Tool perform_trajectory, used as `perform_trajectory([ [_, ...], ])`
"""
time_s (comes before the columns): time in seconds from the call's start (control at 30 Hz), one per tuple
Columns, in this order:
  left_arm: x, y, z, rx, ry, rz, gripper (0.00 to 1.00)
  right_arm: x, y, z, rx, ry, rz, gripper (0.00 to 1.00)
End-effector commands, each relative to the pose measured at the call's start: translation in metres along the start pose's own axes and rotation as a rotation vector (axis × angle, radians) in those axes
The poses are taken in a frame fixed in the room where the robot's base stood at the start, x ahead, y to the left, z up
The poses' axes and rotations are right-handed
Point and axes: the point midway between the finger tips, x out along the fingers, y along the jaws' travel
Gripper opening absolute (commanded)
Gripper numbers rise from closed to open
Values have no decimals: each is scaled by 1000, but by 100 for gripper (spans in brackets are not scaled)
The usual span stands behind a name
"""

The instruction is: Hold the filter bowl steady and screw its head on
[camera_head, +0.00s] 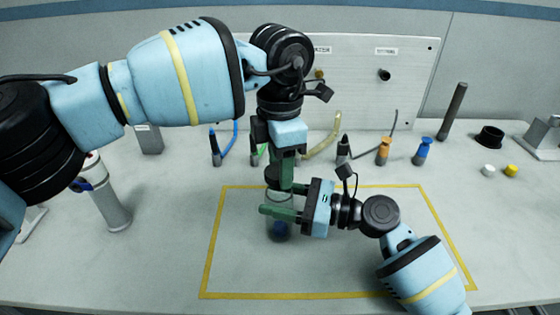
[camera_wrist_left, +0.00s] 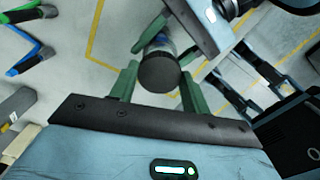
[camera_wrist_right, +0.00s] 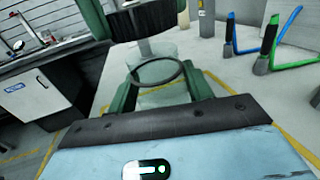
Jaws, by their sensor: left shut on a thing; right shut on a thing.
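The filter head, a black round cap (camera_head: 275,176), is in my left gripper (camera_head: 284,182), whose green fingers are shut on its sides. The left wrist view shows its flat dark top (camera_wrist_left: 159,73) between the fingers. The filter bowl (camera_head: 279,229), a clear cylinder with something blue low inside, stands upright in the yellow-outlined area. My right gripper (camera_head: 276,202) comes from the right and is shut around the bowl's upper part. In the right wrist view the bowl's dark rim (camera_wrist_right: 155,73) shows as an open ring. The head (camera_wrist_right: 146,18) is above it, with a visible gap.
A yellow outline (camera_head: 208,250) marks the work area, clear around the bowl. Blue (camera_head: 422,152) and orange (camera_head: 383,152) fittings stand behind it. White (camera_head: 488,170) and yellow (camera_head: 510,170) caps lie at the right. A grey-white cylinder (camera_head: 110,205) stands at the left.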

Motion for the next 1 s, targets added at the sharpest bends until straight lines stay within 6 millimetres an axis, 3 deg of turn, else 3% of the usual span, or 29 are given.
perform_trajectory([
  [0.33,16,0,0,0,1,-1,26,0,0,0,1,0,0,10],
  [1.0,19,0,0,1,0,-1,26,0,0,0,1,0,0,10],
])
